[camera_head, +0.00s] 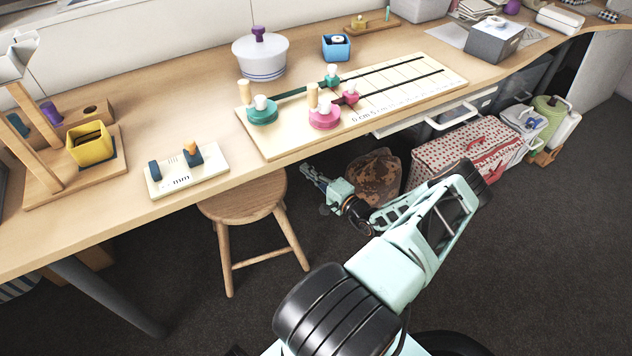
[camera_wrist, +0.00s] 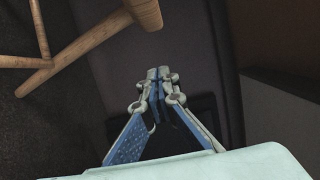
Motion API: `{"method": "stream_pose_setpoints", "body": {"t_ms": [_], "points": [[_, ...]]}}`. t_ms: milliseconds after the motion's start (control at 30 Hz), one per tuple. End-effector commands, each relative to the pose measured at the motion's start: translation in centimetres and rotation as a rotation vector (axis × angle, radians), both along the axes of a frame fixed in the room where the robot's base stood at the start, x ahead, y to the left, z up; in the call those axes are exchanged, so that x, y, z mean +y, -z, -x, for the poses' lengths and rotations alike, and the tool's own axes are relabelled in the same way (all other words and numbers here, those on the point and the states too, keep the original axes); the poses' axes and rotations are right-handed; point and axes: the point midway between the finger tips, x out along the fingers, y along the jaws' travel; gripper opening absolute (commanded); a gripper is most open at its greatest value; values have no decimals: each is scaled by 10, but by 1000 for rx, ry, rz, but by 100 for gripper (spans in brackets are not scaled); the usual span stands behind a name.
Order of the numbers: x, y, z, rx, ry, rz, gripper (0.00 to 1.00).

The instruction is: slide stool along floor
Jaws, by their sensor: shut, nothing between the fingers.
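A round wooden stool (camera_head: 243,198) stands on the dark floor, its seat partly under the desk's front edge. Its legs and a crossbar show below the seat. In the wrist view, stool legs and a crossbar (camera_wrist: 85,42) fill the upper left. My gripper (camera_head: 308,170) is under the desk, to the right of the stool seat. In the wrist view my gripper (camera_wrist: 158,75) has its fingertips together with nothing between them.
The wooden desk (camera_head: 215,192) hangs over the stool and my gripper. A brown patterned object (camera_head: 374,178), a red and white box (camera_head: 462,148) and other containers stand under the desk to the right. Dark floor (camera_head: 190,275) is open in front of the stool.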

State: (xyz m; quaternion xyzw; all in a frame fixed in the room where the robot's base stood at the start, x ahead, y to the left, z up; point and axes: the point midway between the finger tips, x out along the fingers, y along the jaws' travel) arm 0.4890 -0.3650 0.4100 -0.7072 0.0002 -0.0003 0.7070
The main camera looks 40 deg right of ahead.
Motion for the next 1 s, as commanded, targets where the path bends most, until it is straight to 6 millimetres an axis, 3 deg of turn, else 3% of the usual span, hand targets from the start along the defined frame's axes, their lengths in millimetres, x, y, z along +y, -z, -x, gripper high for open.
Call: {"method": "stream_pose_setpoints", "body": {"t_ms": [100, 400, 1000], "points": [[1, 3, -27, -2, -3, 1, 0], [35, 1, -32, 0, 0, -2, 0], [47, -3, -35, -1, -1, -2, 0]]}}
